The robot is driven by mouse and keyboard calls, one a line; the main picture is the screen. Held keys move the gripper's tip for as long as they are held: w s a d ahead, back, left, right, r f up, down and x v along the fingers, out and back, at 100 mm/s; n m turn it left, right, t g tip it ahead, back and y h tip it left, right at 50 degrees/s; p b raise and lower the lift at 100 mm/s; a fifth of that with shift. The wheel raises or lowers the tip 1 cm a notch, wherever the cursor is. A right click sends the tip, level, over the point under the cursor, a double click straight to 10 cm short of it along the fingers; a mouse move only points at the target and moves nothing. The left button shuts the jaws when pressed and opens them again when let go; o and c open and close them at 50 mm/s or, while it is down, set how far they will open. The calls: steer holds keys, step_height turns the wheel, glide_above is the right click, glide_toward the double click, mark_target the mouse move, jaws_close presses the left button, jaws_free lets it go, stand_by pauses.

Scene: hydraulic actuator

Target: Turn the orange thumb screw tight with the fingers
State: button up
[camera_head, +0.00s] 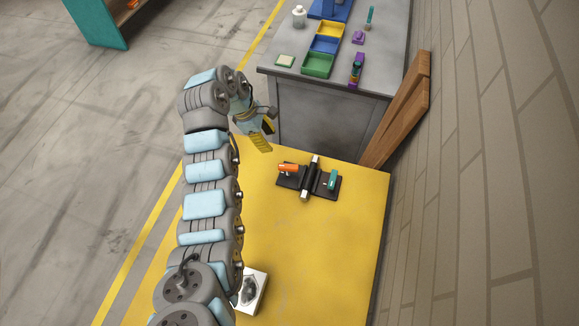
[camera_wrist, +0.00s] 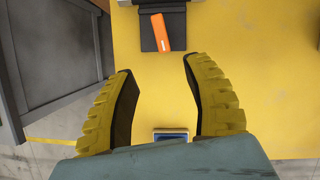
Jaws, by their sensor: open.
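The orange thumb screw (camera_head: 288,168) lies at the left end of the dark hydraulic actuator fixture (camera_head: 308,184) on the yellow table. In the wrist view the orange thumb screw (camera_wrist: 161,32) shows at the top, a short slightly tilted bar on a dark plate (camera_wrist: 148,38). My gripper (camera_head: 266,140) is above the table's back left edge, up and left of the screw. In the wrist view my gripper (camera_wrist: 155,72) has its two yellow ribbed fingers spread apart with nothing between them. The screw lies beyond the fingertips, not touched.
A white box with a dark round part (camera_head: 251,290) stands near my arm. A grey workbench (camera_head: 330,118) with coloured bins (camera_head: 318,64) stands behind. Wooden planks (camera_head: 398,115) lean at right.

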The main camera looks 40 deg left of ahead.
mark_target(288, 166)
steer(key=x, duration=1.6)
steer(key=shift+s+d+b, duration=0.1)
steer(key=shift+d+b, duration=0.05)
steer(key=shift+b, duration=0.15)
jaws_close()
